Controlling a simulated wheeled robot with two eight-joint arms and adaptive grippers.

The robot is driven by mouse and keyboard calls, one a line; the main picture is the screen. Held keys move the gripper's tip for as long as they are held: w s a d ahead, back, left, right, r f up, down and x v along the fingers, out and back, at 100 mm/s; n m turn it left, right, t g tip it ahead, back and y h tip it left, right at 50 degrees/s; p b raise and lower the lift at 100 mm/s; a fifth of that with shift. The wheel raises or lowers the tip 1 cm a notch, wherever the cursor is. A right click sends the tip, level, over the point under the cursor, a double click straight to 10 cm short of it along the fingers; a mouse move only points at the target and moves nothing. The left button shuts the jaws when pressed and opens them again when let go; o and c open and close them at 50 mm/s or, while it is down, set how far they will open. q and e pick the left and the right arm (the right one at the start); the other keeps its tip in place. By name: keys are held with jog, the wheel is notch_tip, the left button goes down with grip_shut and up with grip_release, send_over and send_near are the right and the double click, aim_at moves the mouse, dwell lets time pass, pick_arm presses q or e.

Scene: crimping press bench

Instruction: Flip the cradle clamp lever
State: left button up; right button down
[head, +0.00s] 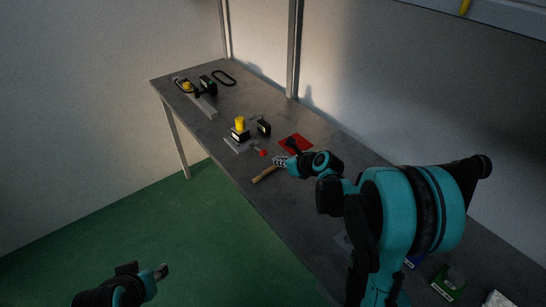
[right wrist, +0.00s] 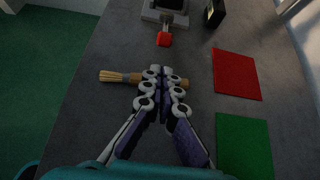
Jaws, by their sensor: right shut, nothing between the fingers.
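The clamp lever shows as a red knob (head: 263,153) on a short arm at the front of the grey cradle base (head: 232,147). In the right wrist view the red knob (right wrist: 163,39) is at top centre, below the cradle base (right wrist: 150,15). My right gripper (head: 279,161) is shut and empty, apart from the knob; in the right wrist view its fingertips (right wrist: 161,73) are just below the knob. They cover the middle of a wooden-handled brush (right wrist: 112,76). My left gripper (head: 144,270) is open at lower left, off the bench over the green floor.
A red mat (right wrist: 236,75) and a green mat (right wrist: 245,145) lie right of my right gripper. A yellow-topped black part (head: 240,125) and a small black box (head: 264,127) stand at the cradle. A black ring (head: 224,78) lies at the far end.

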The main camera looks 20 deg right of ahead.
jog(key=b+x, duration=0.2)
jog(key=x, duration=0.4)
jog(key=shift+w+f, duration=0.2)
jog(key=shift+f, duration=0.15)
jog(key=shift+x, duration=0.85)
jog(key=shift+r, duration=0.1)
jog(key=shift+r, duration=0.1)
